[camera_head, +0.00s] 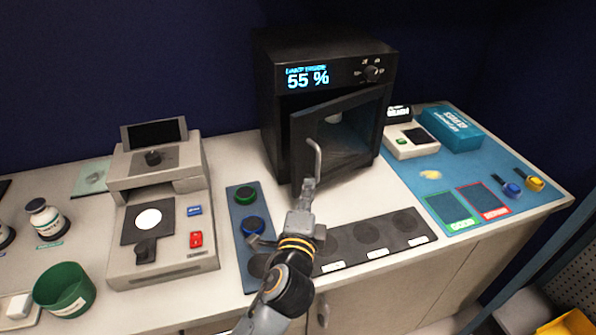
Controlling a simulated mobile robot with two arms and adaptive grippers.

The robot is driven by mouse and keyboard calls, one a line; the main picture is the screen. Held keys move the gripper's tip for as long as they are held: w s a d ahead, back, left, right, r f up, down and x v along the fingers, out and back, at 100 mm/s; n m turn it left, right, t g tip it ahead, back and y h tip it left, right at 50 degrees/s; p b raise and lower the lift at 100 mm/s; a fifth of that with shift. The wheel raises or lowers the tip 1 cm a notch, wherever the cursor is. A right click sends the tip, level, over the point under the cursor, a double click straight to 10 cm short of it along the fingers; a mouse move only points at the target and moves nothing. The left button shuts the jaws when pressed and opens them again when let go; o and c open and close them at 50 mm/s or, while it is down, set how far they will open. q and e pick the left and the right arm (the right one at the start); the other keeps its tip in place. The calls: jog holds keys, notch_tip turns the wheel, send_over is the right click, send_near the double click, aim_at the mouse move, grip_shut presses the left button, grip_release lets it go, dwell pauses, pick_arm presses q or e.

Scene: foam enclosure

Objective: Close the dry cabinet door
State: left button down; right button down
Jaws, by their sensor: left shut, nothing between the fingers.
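The black dry cabinet (268,105) stands at the back of the bench, its display reading 55 %. Its dark-framed door (302,140) is partly open, with its left edge standing out toward me. A pale bar handle (317,158) is on the door's left side. My left gripper (308,184) is shut and empty, its tips right at the lower end of the handle. I cannot tell whether they touch. My right gripper is not in view.
A grey instrument (160,225) stands on the left, near a green cup (65,290). A dark mat with round recesses (368,236) lies in front of the cabinet. A blue mat (450,185) with a white device (411,141) and a blue box (449,128) is on the right.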

aim_at(301, 164)
pick_arm(q)
jog(key=w, duration=0.1)
jog(key=w+a, duration=0.1)
jog(key=w+p, duration=0.1)
jog(key=shift+w+a+r, duration=0.15)
jog(key=shift+w+a, duration=0.1)
jog(key=shift+w, duration=0.1)
jog(key=shift+w+a, duration=0.3)
jog(key=shift+a, duration=0.05)
jog(key=shift+w, duration=0.15)
jog(key=w+a+m+g+h+p, duration=0.1)
jog(key=w+a+m+h+p, duration=0.1)
jog(key=w+a, duration=0.4)
jog(key=w+h+p, duration=0.1)
jog(key=w+h, duration=0.1)
jog(key=w, duration=0.1)
jog(key=shift+m, duration=0.3)
